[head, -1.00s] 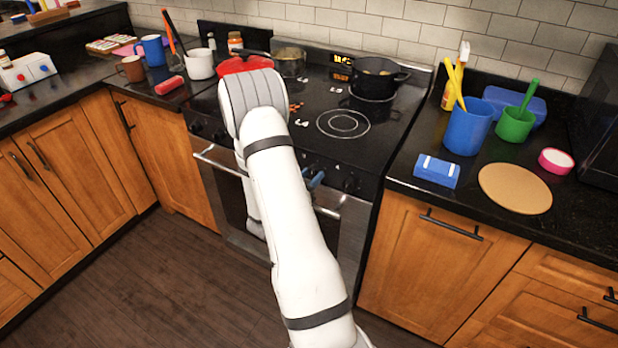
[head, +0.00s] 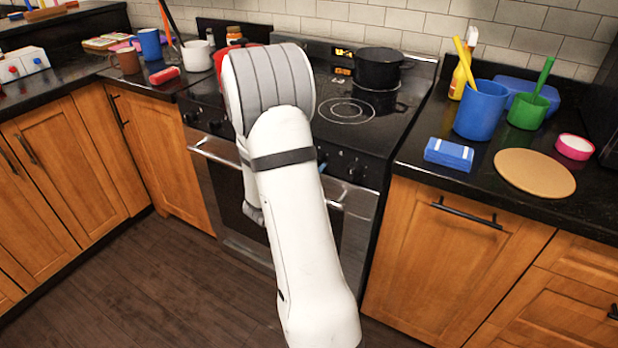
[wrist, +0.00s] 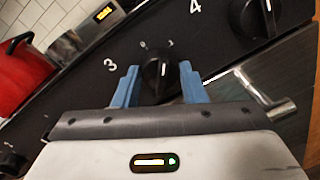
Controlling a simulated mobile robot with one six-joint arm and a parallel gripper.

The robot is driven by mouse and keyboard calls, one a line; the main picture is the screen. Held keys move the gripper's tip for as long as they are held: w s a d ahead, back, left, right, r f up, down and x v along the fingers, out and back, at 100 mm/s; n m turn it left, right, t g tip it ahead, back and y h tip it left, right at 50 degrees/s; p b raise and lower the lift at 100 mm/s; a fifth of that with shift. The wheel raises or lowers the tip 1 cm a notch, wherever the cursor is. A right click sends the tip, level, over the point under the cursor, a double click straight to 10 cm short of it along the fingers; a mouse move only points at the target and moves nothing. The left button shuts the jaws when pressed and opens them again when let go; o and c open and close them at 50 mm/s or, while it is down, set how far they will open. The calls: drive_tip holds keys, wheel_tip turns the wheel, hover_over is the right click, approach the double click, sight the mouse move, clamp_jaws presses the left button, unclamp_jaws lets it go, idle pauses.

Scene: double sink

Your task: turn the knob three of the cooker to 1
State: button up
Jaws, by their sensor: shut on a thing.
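The cooker (head: 372,140) stands ahead with its knobs along the front panel. In the wrist view, knob three (wrist: 156,80) is a black knob beside a white 3, with small 0 and 1 marks above it. A light line on its bar points up, near the 1 mark; the exact setting is hard to tell. My gripper (wrist: 158,70) has its blue fingers on either side of this knob and is shut on it. In the head view my arm hides the knob and most of the gripper; a bit of blue finger shows.
Knob four (wrist: 254,18) is up and right of the gripper. The oven handle (wrist: 250,90) runs close by on the right. A red pot (wrist: 22,75) is on the cooktop, and a black pot (head: 378,68) stands at the back right. Wooden cabinets flank the cooker.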

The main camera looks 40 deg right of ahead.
drive_tip(key=m+b, duration=0.3)
drive_tip(key=b, duration=0.2)
drive_tip(key=shift+s+d+m, duration=0.15)
drive_tip(key=shift+m, duration=0.25)
drive_tip(key=shift+b, duration=0.4)
drive_tip(key=o, duration=1)
